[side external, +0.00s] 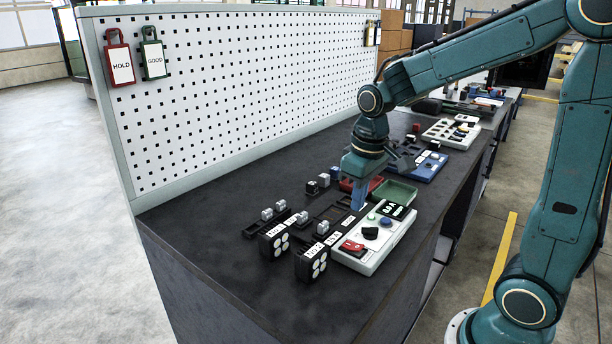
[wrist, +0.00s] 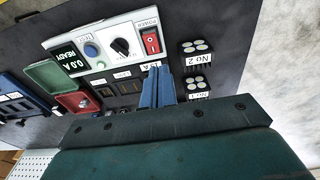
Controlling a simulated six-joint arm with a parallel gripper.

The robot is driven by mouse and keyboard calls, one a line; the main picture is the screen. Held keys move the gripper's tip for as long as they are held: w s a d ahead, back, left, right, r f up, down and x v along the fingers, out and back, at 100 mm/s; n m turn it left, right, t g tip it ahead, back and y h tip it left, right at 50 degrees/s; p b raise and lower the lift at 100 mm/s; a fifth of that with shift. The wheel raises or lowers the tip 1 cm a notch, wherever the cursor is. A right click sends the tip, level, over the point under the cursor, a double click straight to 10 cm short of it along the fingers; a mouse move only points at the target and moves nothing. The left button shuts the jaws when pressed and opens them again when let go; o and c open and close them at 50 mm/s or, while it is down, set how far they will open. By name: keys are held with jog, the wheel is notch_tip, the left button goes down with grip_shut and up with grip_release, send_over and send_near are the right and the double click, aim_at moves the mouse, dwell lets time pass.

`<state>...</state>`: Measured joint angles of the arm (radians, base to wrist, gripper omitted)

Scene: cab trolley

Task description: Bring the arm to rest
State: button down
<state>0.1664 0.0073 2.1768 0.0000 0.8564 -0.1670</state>
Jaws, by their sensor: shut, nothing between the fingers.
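My gripper (side external: 359,205) points down over the dark bench, with its blue fingers shut and empty. It is beside the far-left edge of the white control box (side external: 372,258). In the wrist view the fingertips (wrist: 156,68) are together near a small white label by the box. I cannot tell whether the tips touch anything. The box carries a red POWER switch (wrist: 150,41), a black knob (wrist: 120,46), a blue button (wrist: 91,51), a green lamp (wrist: 101,66) and a display (wrist: 63,61) reading 0.0 A READY.
Two black lamp blocks, one (side external: 312,262) near the box and one (side external: 274,241) farther left, stand at the near end. A green tray (side external: 395,192) and a red tray (wrist: 76,103) lie close by. A pegboard (side external: 230,90) with HOLD (side external: 120,64) and GOOD (side external: 153,59) tags backs the bench.

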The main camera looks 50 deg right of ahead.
jog(key=s+a+r+t, duration=0.2)
jog(key=s+r, duration=0.1)
jog(key=s, duration=0.4)
jog(key=s+a+r+t, duration=0.2)
jog(key=s+a+r, duration=0.1)
jog(key=s, duration=0.4)
jog(key=shift+a+r, duration=0.2)
jog(key=shift+r, duration=0.45)
